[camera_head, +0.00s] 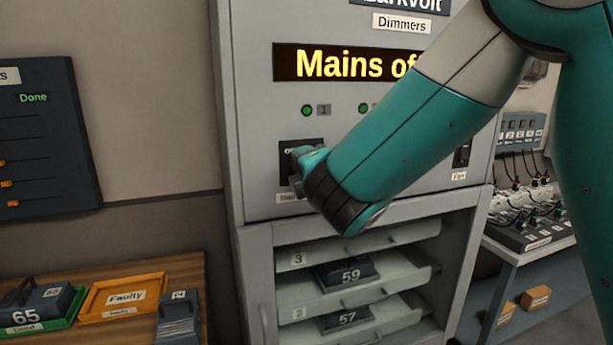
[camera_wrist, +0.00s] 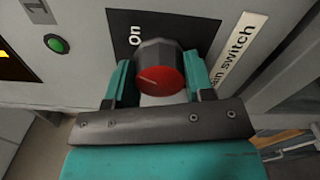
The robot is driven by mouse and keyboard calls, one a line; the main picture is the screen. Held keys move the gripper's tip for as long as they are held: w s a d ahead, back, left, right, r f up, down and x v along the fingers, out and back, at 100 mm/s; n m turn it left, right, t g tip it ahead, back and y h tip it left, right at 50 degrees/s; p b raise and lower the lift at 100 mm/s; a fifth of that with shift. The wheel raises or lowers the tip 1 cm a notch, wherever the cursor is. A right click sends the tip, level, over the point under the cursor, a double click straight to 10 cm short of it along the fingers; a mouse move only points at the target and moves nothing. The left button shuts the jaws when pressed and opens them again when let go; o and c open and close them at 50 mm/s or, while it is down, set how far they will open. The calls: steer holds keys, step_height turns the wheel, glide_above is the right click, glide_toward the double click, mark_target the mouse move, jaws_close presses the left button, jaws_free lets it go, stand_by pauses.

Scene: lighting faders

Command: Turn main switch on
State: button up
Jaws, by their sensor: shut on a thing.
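The main switch is a round knob (camera_wrist: 158,72) with a red face and a dark body, on a black plate (camera_wrist: 195,26) marked "On". A label reading "ain switch" (camera_wrist: 235,50) runs beside the plate in the wrist view. My gripper (camera_wrist: 158,85) has one teal finger on each side of the knob and is shut on it. In the head view my gripper (camera_head: 308,160) is at the black plate (camera_head: 287,158) on the grey cabinet, and my arm hides the knob there. The display (camera_head: 345,64) above reads "Mains of", its end covered by my arm.
Green lamps (camera_head: 307,111) sit above the switch. A "Fan" switch (camera_head: 462,157) is to the right. Open shelves below hold dimmer packs marked 59 (camera_head: 350,275) and 57 (camera_head: 345,318).

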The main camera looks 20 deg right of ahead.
steer(key=shift+f+m+b, duration=0.1)
steer(key=shift+m+b, duration=0.95)
steer(key=shift+m, duration=0.45)
steer(key=o, duration=0.9)
